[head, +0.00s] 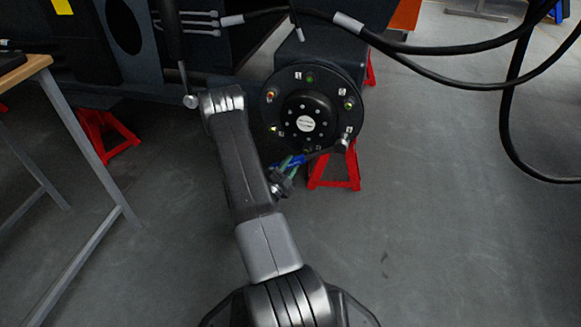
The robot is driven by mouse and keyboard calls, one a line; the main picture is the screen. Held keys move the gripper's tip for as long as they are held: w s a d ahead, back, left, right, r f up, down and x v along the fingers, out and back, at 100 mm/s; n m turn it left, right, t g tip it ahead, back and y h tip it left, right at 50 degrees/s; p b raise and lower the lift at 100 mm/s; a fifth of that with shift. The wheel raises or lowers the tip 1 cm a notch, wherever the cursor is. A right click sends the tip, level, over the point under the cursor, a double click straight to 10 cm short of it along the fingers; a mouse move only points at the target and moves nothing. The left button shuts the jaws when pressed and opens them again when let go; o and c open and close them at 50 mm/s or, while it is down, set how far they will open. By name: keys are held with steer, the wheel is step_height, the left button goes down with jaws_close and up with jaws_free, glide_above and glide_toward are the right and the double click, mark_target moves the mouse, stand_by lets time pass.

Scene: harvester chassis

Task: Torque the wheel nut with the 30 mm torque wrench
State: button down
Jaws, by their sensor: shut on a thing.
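The round black wheel hub (296,108) faces me in the upper middle, with a pale centre label and several wheel nuts around its face, some with coloured marks. The torque wrench (322,152) has a blue and green handle and a dark shaft that runs up and right to a metallic head at the hub's lower right. That head covers the nut position there; I cannot tell whether the socket is fully seated. My gripper (284,178) is shut on the wrench handle below the hub; its fingers are small and partly hidden. The wrench's 30 mm marking is unreadable.
Red stands (340,173) are under the hub and at the left (106,135). Black hoses (440,48) hang across the upper right. A workbench (28,68) is at the left edge. The dark chassis is behind. Grey floor at the right is clear.

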steer(key=shift+w+a+r+m+g, duration=0.15)
steer(key=shift+a+r+m, duration=0.1)
steer(key=shift+r+m, duration=0.15)
steer(key=shift+a+r+m+g, duration=0.1)
steer(key=shift+a+r+m, duration=0.15)
steer(key=shift+r, duration=0.25)
steer(key=shift+w+a+r+m+g, duration=0.15)
steer(key=shift+a+r+m, duration=0.1)
steer(key=shift+r+m, duration=0.15)
steer(key=shift+r, duration=0.15)
steer(key=r+m, duration=0.1)
steer(key=a+r, duration=0.1)
steer(key=shift+w+r+m, duration=0.1)
steer(key=shift+r+m, duration=0.2)
steer(key=shift+m, duration=0.05)
steer(key=shift+f, duration=0.15)
